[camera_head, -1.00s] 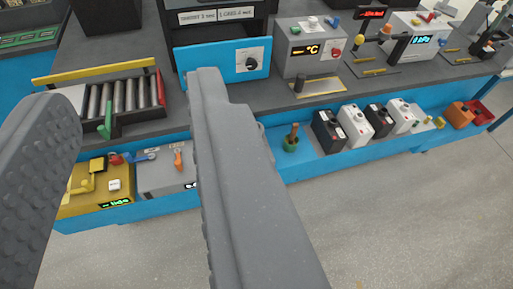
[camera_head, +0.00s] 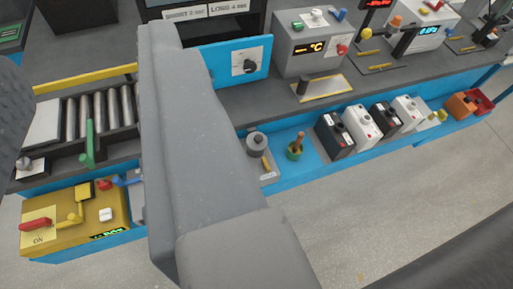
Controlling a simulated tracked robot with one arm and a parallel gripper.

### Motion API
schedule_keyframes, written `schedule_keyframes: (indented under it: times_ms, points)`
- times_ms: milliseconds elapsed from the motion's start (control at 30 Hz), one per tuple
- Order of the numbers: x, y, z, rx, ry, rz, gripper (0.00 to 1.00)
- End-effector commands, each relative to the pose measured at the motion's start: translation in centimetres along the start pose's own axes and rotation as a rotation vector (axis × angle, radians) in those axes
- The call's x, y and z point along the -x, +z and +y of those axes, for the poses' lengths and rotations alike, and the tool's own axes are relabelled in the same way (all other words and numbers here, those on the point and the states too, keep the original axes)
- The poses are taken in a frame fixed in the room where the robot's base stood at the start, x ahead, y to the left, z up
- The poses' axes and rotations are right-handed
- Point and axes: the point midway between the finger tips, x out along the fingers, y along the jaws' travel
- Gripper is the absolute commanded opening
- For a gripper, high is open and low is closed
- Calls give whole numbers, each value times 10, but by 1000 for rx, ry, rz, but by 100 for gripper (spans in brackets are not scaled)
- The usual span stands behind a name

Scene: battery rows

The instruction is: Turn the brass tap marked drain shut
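My gripper (camera_head: 85,85) is open and empty. One grey finger crosses the middle of the view and the other shows only at the left edge. A yellow box (camera_head: 60,235) at the lower left, below the fingers' gap, carries a yellow, brass-like handle (camera_head: 75,205), a red lever (camera_head: 35,224) beside an ON label, a white button and a small green display. A blue lever (camera_head: 127,181) shows just right of this box, partly behind my finger. I see no readable drain mark, so I cannot tell which handle is the drain tap.
A roller tray (camera_head: 100,115) with a green lever (camera_head: 88,145) lies above the yellow box. A blue panel with a black knob (camera_head: 250,66), a grey °C box (camera_head: 305,45) and several battery blocks (camera_head: 335,136) stand to the right. The floor (camera_head: 370,205) in front is clear.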

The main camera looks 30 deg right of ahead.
Motion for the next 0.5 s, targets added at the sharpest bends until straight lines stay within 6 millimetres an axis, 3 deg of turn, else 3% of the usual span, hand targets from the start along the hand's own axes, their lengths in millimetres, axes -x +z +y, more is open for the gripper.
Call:
schedule_keyframes:
  times_ms: [367,500]
  points:
    - [-1,1,0,1,0,-3,35]
    - [-22,15,7,8,5,-45,35]
